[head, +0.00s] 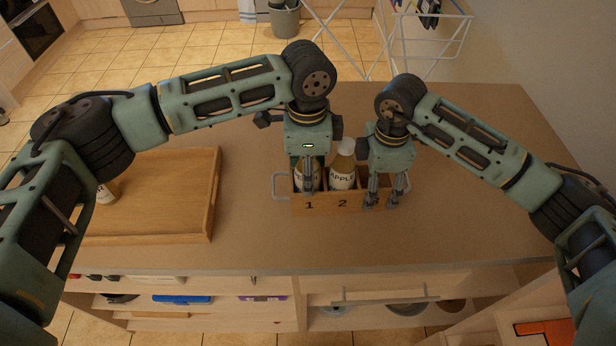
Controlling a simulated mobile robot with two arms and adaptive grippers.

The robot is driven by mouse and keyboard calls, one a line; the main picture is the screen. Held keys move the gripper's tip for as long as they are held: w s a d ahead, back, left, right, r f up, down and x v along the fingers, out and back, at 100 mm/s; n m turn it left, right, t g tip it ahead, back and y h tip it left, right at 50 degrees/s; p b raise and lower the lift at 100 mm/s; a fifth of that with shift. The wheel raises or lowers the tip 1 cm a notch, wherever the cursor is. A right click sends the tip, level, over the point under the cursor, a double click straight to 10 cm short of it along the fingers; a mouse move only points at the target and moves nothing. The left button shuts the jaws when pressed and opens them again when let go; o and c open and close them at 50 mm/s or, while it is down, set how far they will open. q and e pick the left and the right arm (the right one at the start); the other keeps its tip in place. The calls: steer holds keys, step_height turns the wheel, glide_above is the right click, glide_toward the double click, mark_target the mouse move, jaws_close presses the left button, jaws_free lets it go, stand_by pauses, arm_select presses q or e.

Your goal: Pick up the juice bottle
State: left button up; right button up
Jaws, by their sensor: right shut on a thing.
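A bottle with a white cap and a label reading "APPLE" (342,181) stands in compartment 2 of a wooden crate (323,207). Another bottle (299,181) stands in compartment 1, its label mostly covered by my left gripper (309,188). The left gripper points down at compartment 1; its fingers overlap in this view, so its opening is unclear. My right gripper (381,204) points down at the crate's right end and is shut on the crate, beside the apple bottle.
A wooden tray (214,190) lies on the left of the counter (460,215). A bottle (106,194) in it is partly hidden by my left arm. The crate has a metal handle (281,186) at its left end. Counter right of the crate is clear.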

arm_select(q)
steer(key=shift+s+a+f, duration=0.1)
steer(key=shift+f, duration=0.2)
jaws_close()
arm_select(e)
steer(key=shift+r, duration=0.15)
arm_select(q)
steer(key=shift+r, duration=0.1)
step_height(320, 180, up, 10)
steer(key=shift+r, duration=0.15)
stand_by(0.4)
arm_select(e)
steer(key=o, duration=1.6)
